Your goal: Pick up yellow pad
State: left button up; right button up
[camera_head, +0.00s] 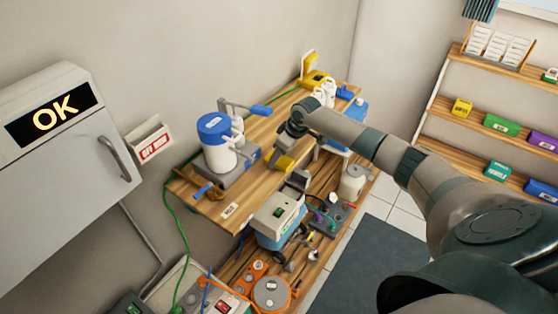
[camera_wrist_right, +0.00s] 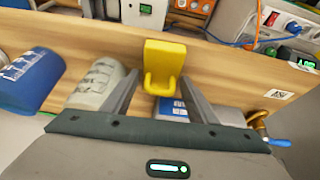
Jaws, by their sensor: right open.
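In the head view a yellow piece (camera_head: 284,163), seemingly the same pad, shows at the front edge of the wooden bench, below my right wrist. My right gripper (camera_head: 297,150) is partly hidden there. My left gripper is not in view.
A blue-and-white canister (camera_head: 217,145) stands on the wooden bench (camera_head: 222,200), left of my right arm. A yellow device (camera_head: 318,79) sits at the bench's far end. Equipment crowds the lower shelf (camera_head: 238,262). A wall shelf (camera_head: 478,127) holds coloured boxes at right.

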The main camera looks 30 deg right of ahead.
aim_at(281, 159)
jog(key=c, duration=0.8)
jog(key=shift+r+b, duration=0.35)
jog(key=shift+r, duration=0.1)
jog(key=r+b, duration=0.2)
jog(key=r, duration=0.1)
jog(key=shift+s+d+r, duration=0.1)
jog(key=shift+s+d, duration=0.1)
jog(key=s+d+r+b, duration=0.4)
jog(key=s+r, duration=0.3)
jog(key=s, duration=0.3)
jog(key=shift+d, duration=0.45)
